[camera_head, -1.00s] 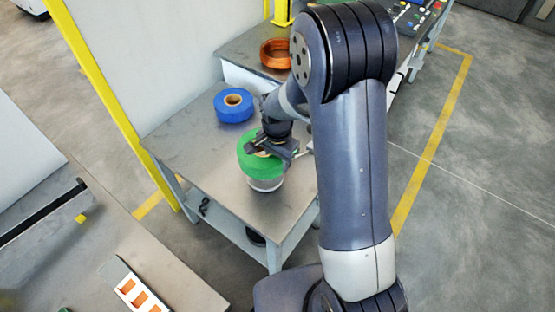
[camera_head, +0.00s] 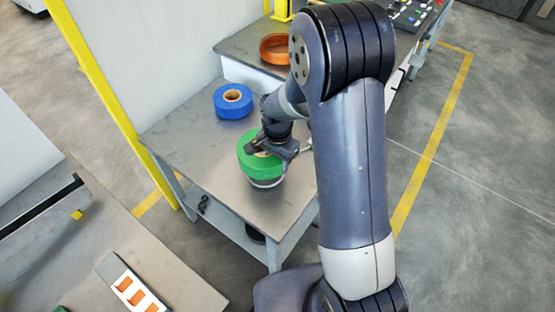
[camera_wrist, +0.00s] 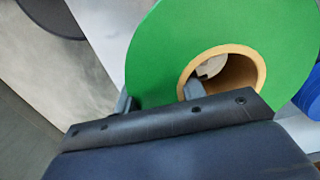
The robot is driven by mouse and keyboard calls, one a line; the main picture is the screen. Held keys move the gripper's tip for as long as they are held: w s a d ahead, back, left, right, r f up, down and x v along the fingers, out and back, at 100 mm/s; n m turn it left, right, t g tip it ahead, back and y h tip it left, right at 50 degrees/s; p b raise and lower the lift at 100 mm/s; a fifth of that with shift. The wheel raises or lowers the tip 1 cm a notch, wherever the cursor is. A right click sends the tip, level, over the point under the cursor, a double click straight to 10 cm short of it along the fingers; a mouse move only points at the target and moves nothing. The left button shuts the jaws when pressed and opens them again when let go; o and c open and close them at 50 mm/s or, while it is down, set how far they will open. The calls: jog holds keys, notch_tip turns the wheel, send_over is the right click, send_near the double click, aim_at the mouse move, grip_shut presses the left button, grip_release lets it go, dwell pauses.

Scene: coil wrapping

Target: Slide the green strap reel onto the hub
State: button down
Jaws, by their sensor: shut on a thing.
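The green strap reel (camera_head: 252,168) is at the front part of the grey table in the head view, over a pale round piece (camera_head: 267,184) whose rim shows below it. I cannot tell whether the two touch. My gripper (camera_head: 264,149) is shut on the reel's ring. In the wrist view, one finger of my gripper (camera_wrist: 161,95) is inside the tan core and the other at the outer edge of the green reel (camera_wrist: 165,50). Part of a pale shape shows through the bore. I cannot make out the hub for certain.
A blue reel (camera_head: 224,110) lies behind on the table (camera_head: 180,135). An orange coil (camera_head: 268,53) lies on the raised surface further back. A yellow post (camera_head: 105,85) and panel edge the table's left. A tray with orange pieces (camera_head: 125,284) sits lower left.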

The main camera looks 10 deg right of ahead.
jog(key=shift+f+b, duration=1.6)
jog(key=shift+f, duration=0.4)
jog(key=c, duration=0.8)
grip_release()
jog(key=shift+r, duration=0.45)
notch_tip(320, 180, up, 10)
jog(key=shift+d, duration=0.1)
jog(key=shift+f, duration=4.2)
